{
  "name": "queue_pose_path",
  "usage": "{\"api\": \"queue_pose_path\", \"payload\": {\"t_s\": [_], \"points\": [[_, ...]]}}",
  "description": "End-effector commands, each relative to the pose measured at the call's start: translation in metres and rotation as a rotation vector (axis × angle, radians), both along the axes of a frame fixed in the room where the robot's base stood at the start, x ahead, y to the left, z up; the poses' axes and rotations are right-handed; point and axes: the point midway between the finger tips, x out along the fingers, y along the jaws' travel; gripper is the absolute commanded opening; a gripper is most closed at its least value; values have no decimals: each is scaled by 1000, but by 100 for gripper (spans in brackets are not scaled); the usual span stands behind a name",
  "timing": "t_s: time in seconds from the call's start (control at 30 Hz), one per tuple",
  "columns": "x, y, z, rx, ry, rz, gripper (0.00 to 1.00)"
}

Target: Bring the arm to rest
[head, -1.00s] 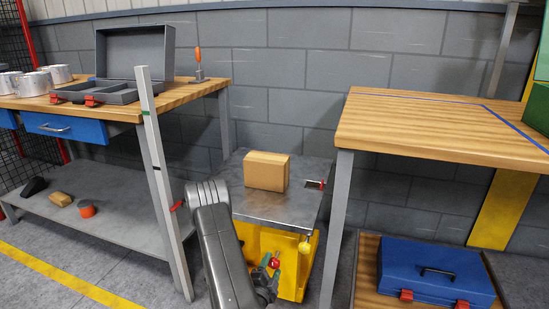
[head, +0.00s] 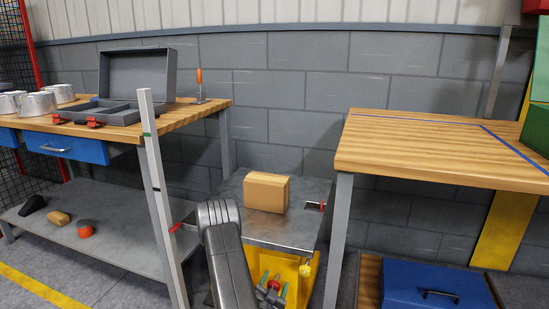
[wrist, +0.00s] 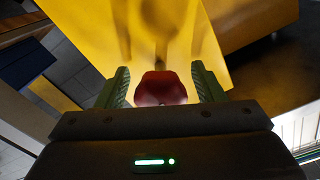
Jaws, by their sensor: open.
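My gripper (head: 273,290) is low in front of the yellow stand in the head view, partly hidden behind my arm's grey link. In the wrist view my gripper (wrist: 161,88) is open, with one green finger on each side of a red knob (wrist: 161,88). Gaps show between the knob and both fingers, so it is not gripped. The knob (head: 275,283) also shows small in the head view, at the front of the yellow stand (head: 306,272). How deep the knob lies between the fingers is hard to tell.
A cardboard box (head: 266,192) sits on the stand's grey metal top (head: 284,230). A workbench (head: 120,128) with a grey open case (head: 135,75) and metal cups stands left. A wooden table (head: 430,150) stands right, above a blue case (head: 435,285). A pale upright post (head: 157,190) is left of my arm.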

Motion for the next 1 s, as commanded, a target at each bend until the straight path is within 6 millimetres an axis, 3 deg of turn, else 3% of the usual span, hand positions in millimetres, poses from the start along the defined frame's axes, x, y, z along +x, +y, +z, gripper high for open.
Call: {"api": "queue_pose_path", "payload": {"t_s": [0.7, 1.0], "points": [[0, -1, 3, -565, 184, 0, 62], [-1, -1, 1, -685, 222, 0, 62]]}}
